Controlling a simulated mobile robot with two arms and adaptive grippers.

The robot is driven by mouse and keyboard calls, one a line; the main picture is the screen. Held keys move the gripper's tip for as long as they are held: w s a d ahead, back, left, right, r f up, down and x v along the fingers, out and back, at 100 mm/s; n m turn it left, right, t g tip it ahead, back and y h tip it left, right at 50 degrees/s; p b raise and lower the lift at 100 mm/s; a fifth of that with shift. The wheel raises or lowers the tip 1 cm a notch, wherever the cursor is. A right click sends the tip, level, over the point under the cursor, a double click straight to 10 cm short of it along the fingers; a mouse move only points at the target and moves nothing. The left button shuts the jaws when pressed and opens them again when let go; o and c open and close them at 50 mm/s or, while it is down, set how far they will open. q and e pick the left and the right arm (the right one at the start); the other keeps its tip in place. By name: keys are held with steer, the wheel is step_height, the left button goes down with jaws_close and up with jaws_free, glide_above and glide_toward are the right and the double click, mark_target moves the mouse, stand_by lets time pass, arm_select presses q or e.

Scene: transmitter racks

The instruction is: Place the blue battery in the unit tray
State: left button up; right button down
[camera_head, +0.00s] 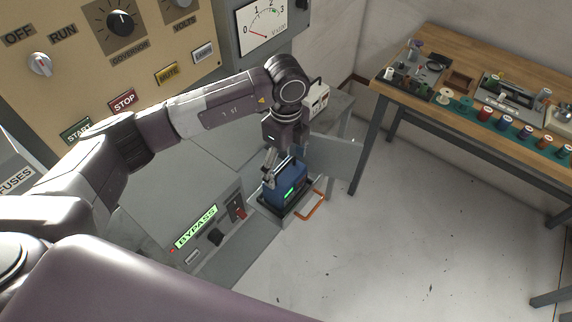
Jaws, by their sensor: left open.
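The blue battery (284,193) is a small dark blue block with a lit green strip on its front. It sits upright on the dark unit tray (291,211), which is pulled out of the grey cabinet and has an orange handle (311,206) at its front. My left gripper (280,172) points down right at the top of the battery, with its fingers open. Whether the fingers touch the battery I cannot tell. The far side of the battery is hidden. My right gripper does not show.
The grey cabinet (165,195) carries a BYPASS label (196,226), a knob and a red switch. An open grey door (335,156) stands behind the tray. A wooden workbench (445,50) with several spools stands at right. The floor (400,240) in front is clear.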

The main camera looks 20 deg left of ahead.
arm_select(q)
step_height(320, 180, up, 12)
steer(key=b, duration=0.2)
steer(key=shift+f, duration=0.15)
stand_by(1.1)
